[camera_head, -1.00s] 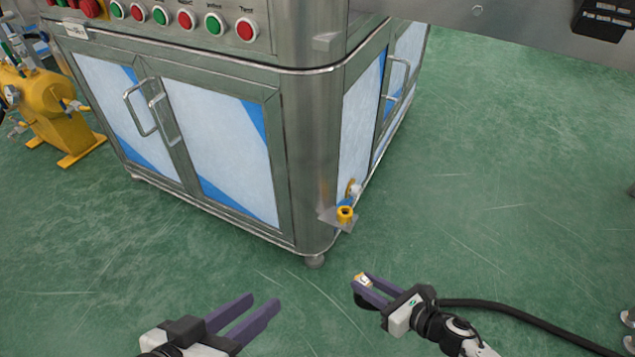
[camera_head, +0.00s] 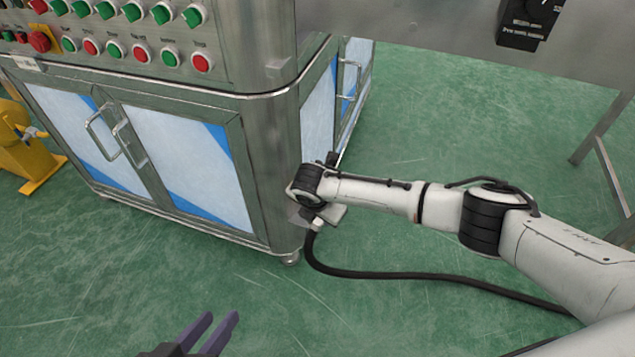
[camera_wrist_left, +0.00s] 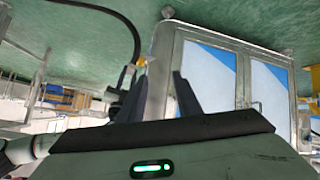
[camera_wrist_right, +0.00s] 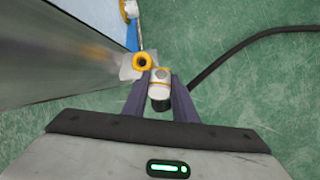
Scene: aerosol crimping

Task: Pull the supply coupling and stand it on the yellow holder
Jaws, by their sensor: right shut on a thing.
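The supply coupling (camera_wrist_right: 160,90) is a short pale metal fitting with a yellow collar, on a black hose. My right gripper (camera_wrist_right: 159,79) is shut on it. The yellow holder (camera_wrist_right: 142,62) is a yellow ring on a small metal bracket at the cabinet corner, just ahead and left of the coupling in the right wrist view. I cannot tell whether they touch. In the head view my right wrist hides the holder, and the hose hangs below the wrist. My left gripper (camera_head: 221,316) is open and empty, low over the floor.
The steel cabinet (camera_head: 175,160) stands left of the right arm, with buttons on its upper panel. The black hose (camera_head: 420,276) runs right along the green floor. A yellow machine (camera_head: 20,150) is at far left. Floor in front is clear.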

